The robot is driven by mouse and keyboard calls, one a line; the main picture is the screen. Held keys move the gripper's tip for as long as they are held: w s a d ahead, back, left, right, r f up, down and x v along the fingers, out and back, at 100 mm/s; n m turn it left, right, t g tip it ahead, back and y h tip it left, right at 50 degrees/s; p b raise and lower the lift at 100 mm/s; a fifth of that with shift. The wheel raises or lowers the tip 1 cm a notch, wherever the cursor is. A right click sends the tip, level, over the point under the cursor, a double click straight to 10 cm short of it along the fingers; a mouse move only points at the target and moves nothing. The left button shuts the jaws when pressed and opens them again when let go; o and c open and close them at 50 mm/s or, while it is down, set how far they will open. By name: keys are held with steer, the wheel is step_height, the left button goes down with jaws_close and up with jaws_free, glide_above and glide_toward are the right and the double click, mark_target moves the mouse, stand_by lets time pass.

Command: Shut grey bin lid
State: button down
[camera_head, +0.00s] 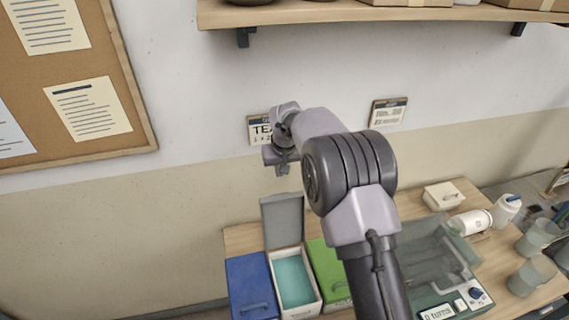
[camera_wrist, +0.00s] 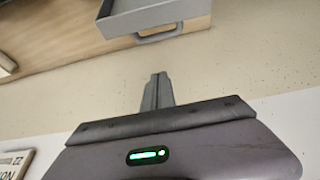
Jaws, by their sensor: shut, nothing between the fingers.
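The grey lid (camera_head: 284,220) stands open and upright at the back of a bin (camera_head: 310,308) with pale walls and teal contents, between a blue and a green bin. In the wrist view, what looks like the same grey lid (camera_wrist: 160,18) shows at the top edge, cut off, with a grey handle. My gripper (camera_head: 282,166) is in front of the wall, above the lid in the head picture. Its fingers (camera_wrist: 158,78) are together and empty in the wrist view, apart from the lid and handle. My arm covers part of the bench in the head view.
The blue bin (camera_head: 251,282) and green bin (camera_head: 328,272) are closed. A clear-sided machine (camera_head: 435,255), white box (camera_head: 443,195) and white bottles (camera_head: 470,222) stand to the right. A shelf (camera_head: 380,12) juts out above. Signs (camera_head: 388,112) hang on the wall.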

steer(key=f, duration=0.1)
steer(key=s+f, duration=0.1)
steer(key=f, duration=0.1)
steer(key=d+f, duration=0.1)
steer(key=f, duration=0.1)
steer(key=shift+s+f, duration=0.2)
steer(key=shift+f, duration=0.05)
steer(key=shift+s+f+b, duration=0.1)
steer(key=shift+b, duration=0.5)
